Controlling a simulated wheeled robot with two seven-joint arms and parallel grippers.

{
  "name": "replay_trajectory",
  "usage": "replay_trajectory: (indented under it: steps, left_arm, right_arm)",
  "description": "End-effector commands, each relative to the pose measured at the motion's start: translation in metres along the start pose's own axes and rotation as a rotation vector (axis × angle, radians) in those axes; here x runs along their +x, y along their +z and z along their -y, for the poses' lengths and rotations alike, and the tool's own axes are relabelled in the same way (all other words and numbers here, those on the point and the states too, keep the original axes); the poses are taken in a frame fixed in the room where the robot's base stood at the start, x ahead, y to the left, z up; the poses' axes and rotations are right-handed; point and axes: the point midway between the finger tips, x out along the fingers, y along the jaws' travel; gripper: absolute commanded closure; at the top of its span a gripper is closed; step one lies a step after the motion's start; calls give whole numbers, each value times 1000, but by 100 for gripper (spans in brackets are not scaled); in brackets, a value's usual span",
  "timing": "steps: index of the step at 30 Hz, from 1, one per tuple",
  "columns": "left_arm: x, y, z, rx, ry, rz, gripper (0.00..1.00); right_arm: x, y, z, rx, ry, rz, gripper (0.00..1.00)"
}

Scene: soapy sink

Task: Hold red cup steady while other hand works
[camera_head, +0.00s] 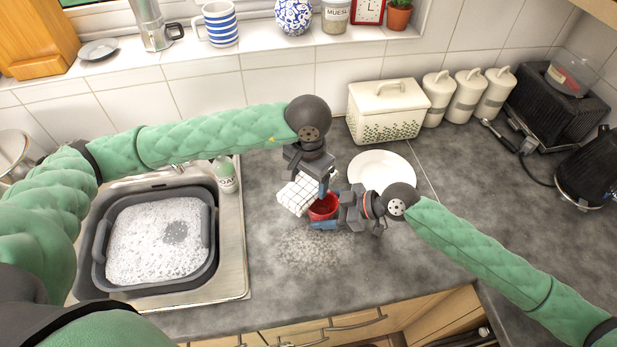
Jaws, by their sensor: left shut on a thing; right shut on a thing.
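A red cup (322,209) is above the grey worktop, in front of the white plate. My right gripper (329,222) is shut on the red cup from the right, with a blue fingertip showing at its front. My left gripper (321,186) comes from above and is shut on a white checked cloth (297,194). The cloth hangs at the upper left of the cup, close to its rim. I cannot tell whether the cloth touches the cup. The grippers hide part of the cup, and I cannot tell whether its base rests on the worktop.
A sink holds a grey basin (97,256) of suds at left, with a soap bottle (226,175) beside it. A white plate (372,166) lies behind the cup. A bread bin (388,110) and canisters stand at the back. Foamy wet patches mark the worktop (420,250) in front.

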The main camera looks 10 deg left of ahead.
Motion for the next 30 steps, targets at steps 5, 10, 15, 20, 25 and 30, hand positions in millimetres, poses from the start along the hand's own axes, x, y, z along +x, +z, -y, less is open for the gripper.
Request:
replay_trajectory:
  steps: [5,10,15,20,25,30]
  left_arm:
    - [0,0,0,0,0,0,56]
    - [0,0,0,0,0,0,56]
    - [1,0,0,0,0,0,56]
    - [3,0,0,0,0,0,56]
    - [5,0,0,0,0,1,56]
    - [7,0,0,0,0,0,56]
  right_arm:
    - [0,0,0,0,0,0,49]
    - [0,0,0,0,0,0,49]
    - [0,0,0,0,0,0,49]
    - [0,0,0,0,0,0,49]
    - [0,0,0,0,0,0,49]
    - [0,0,0,0,0,0,49]
